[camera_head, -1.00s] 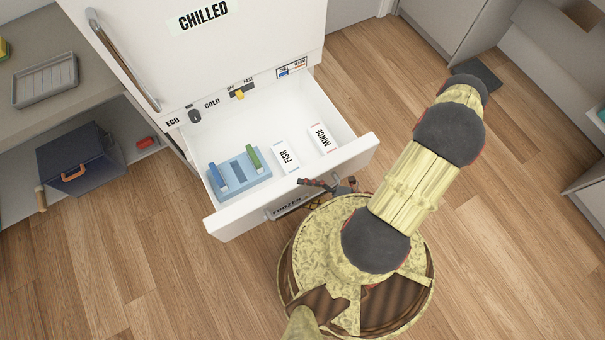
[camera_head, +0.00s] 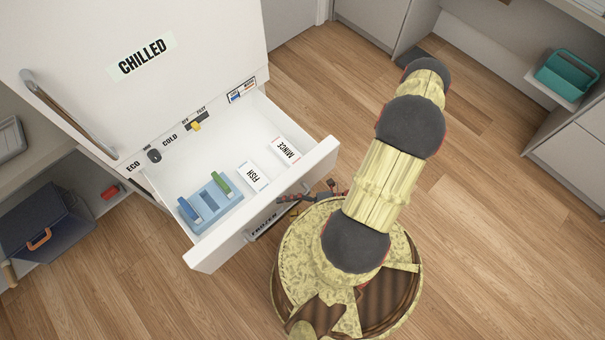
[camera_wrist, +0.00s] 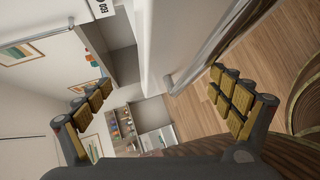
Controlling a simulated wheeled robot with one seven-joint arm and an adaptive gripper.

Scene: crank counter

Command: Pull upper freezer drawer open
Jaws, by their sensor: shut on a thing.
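The upper freezer drawer (camera_head: 305,172), labelled FROZEN on its front, stands well out from the white fridge-freezer in the head view. Inside it are a blue tray (camera_head: 212,203) with blue and green pieces, a FISH packet (camera_head: 253,177) and a MINCE packet (camera_head: 285,150). My gripper (camera_head: 325,193) is at the drawer's front, by the handle, partly hidden by my arm. In the wrist view its fingers (camera_wrist: 170,103) stand apart on either side of the view, with a long grey bar, seemingly the handle (camera_wrist: 205,55), near the right finger. The grip contact itself is hidden.
The CHILLED door (camera_head: 90,60) above is shut, with a long handle. A dark blue box (camera_head: 45,225) sits on a low shelf at left. A teal basket (camera_head: 567,74) is on a shelf at right. Wooden floor (camera_head: 480,220) is clear right of my base.

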